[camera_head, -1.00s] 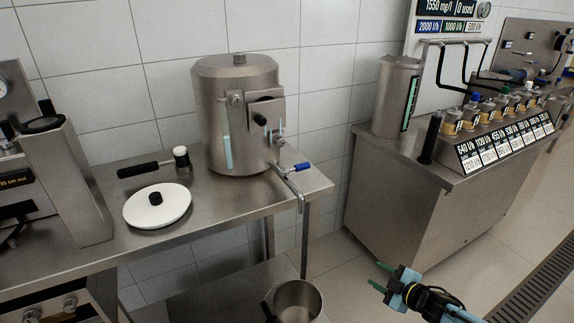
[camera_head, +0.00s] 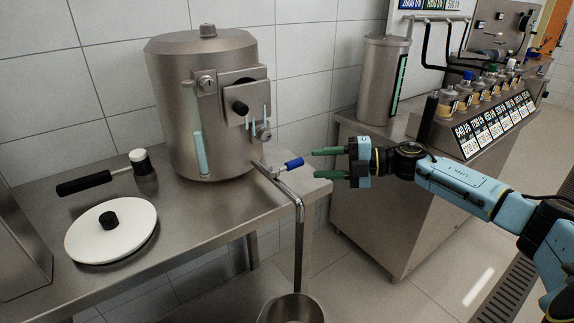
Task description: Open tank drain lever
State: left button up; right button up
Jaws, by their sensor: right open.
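The steel tank (camera_head: 222,130) stands on the steel table, with a drain pipe (camera_head: 298,215) coming out low on its right side and bending down past the table edge. The drain lever (camera_head: 292,163) has a blue handle and sits on top of that pipe near the tank. My right gripper (camera_head: 318,165) comes in from the right with its two green fingers apart, one above the other. The fingers point left, and their tips are just right of the blue handle. Nothing is between them. My left gripper is not in view.
A steel pot (camera_head: 291,309) stands low under the pipe's end. A white lid (camera_head: 111,230) and a black-handled tool (camera_head: 85,183) lie on the table (camera_head: 190,235) at left. A steel cabinet (camera_head: 375,215) with bottles stands behind my right arm.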

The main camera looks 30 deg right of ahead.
aim_at(301, 164)
jog(key=x, duration=0.8)
jog(key=shift+w+a, duration=0.35)
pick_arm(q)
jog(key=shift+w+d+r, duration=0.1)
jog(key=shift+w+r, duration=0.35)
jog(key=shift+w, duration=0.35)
pick_arm(e)
jog(key=shift+c, duration=0.7)
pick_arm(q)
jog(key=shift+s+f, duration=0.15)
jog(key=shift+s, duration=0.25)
pick_arm(e)
jog(key=shift+f, duration=0.1)
grip_shut()
